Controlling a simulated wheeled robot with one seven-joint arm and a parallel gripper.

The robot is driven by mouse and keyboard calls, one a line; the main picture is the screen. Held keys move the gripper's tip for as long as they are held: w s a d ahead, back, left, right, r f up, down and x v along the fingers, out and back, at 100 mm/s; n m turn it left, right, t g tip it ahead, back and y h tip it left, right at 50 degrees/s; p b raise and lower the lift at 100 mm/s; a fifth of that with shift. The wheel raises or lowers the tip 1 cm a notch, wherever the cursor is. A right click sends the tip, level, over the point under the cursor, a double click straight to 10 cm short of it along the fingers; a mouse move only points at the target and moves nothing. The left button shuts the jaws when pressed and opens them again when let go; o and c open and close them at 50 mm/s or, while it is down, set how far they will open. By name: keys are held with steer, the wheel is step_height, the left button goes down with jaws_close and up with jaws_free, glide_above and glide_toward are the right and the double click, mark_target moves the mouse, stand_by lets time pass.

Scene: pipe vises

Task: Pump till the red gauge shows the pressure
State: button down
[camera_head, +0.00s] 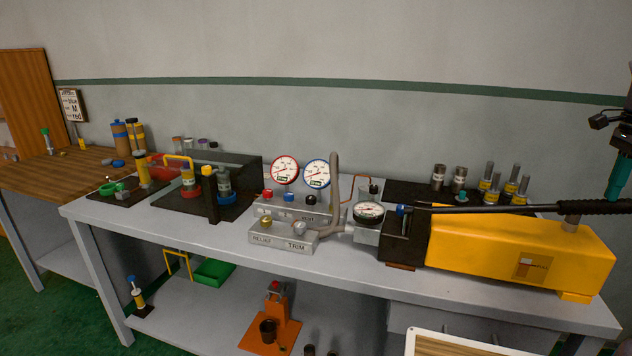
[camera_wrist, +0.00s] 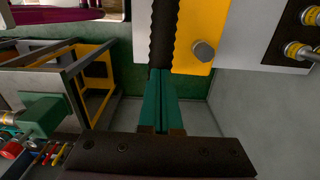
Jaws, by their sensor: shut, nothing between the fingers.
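A red-rimmed gauge (camera_head: 285,170) stands upright on the grey valve block at the bench's middle, beside a blue-rimmed gauge (camera_head: 316,174). Their needle readings are too small to tell. A yellow hand pump (camera_head: 490,245) lies on the right of the bench, with a long black lever (camera_head: 520,208) over it. A smaller dial (camera_head: 368,212) sits at the pump's left end. My gripper (camera_head: 612,198), with teal fingers, is at the far right by the lever's grip. In the wrist view my gripper (camera_wrist: 162,75) is shut at the end of the ribbed black grip (camera_wrist: 164,35); contact is unclear.
The relief and trim block (camera_head: 283,240) stands at the bench's front edge. Dark mats hold cylinders (camera_head: 438,177) behind the pump and tools at the left. A lower shelf carries an orange vise (camera_head: 270,335). Bare bench top shows in front of the left mat.

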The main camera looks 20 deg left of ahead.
mark_target(612, 203)
steer(key=shift+d+f, duration=0.2)
steer(key=shift+f, duration=0.7)
steer(key=shift+d+f, duration=0.2)
steer(key=shift+f, duration=0.8)
steer(key=shift+s+d+f, duration=0.1)
steer(key=shift+f, duration=1)
steer(key=shift+d+f, duration=0.1)
steer(key=shift+f, duration=1)
steer(key=r, duration=0.5)
steer(key=a+r, duration=0.1)
steer(key=r, duration=0.1)
steer(key=shift+r, duration=0.4)
step_height(612, 203, up, 7)
steer(key=a, duration=0.2)
